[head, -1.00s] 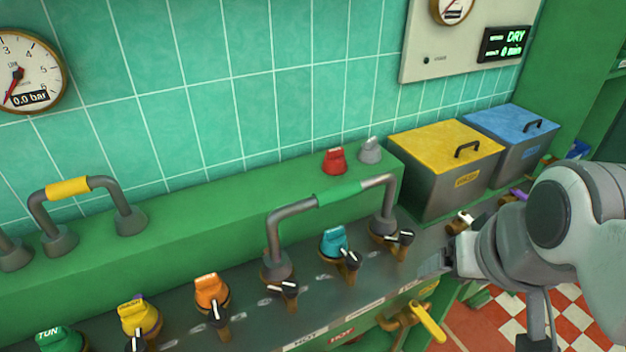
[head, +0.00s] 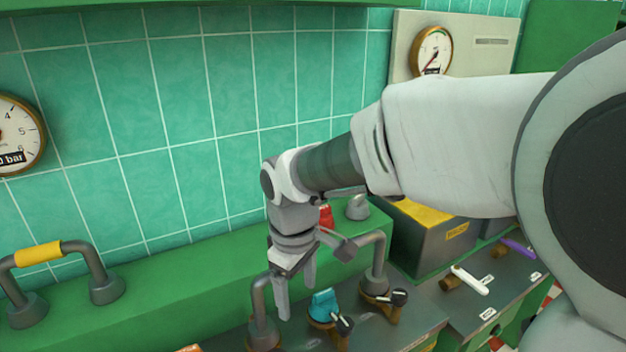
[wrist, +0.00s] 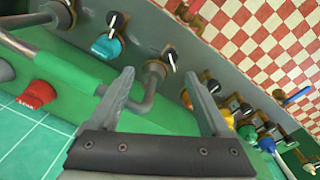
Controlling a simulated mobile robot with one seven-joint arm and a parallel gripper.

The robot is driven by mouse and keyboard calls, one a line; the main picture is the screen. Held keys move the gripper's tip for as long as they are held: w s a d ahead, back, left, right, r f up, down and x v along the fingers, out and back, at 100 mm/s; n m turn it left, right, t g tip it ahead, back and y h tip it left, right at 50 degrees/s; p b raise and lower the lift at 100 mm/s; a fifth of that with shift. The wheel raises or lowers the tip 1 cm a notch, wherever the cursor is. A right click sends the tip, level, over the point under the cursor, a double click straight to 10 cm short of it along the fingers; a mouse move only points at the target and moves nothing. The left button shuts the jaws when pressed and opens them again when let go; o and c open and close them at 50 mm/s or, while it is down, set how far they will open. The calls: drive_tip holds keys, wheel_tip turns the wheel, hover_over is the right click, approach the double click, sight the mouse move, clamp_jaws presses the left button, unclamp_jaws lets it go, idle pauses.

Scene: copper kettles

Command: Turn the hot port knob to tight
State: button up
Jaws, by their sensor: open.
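My gripper (head: 297,303) is open and empty, pointing down over the panel beside the green-sleeved pipe bridge; it also shows in the wrist view (wrist: 160,75). In the wrist view, a black knob with a white line (wrist: 172,60) lies beyond and between the open fingertips, beside one foot of the pipe bridge (wrist: 155,78). The HOT lettering was nearest this knob in the earlier head view; no label is readable there now. In the head view this knob is hidden or out of frame, near the bridge's left foot (head: 263,335). The fingers appear apart from it.
A teal cap (head: 323,305) with its black knob (head: 344,325) stands right of my gripper. A red cap (head: 326,215) sits on the green ledge behind. Several coloured caps and knobs line the panel, including a yellow one (wrist: 225,110). A yellow-lidded box (head: 440,240) stands right.

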drive_tip(key=a+f, duration=0.1)
drive_tip(key=f, duration=0.6)
drive_tip(key=a+f+n+b, duration=0.1)
drive_tip(key=a+f, duration=0.1)
drive_tip(key=f, duration=0.5)
drive_tip(key=a+f+n+g, duration=0.1)
drive_tip(key=f, duration=0.5)
drive_tip(key=shift+w+a+f+b, duration=0.3)
drive_tip(key=shift+w+a+f, duration=0.1)
clamp_jaws()
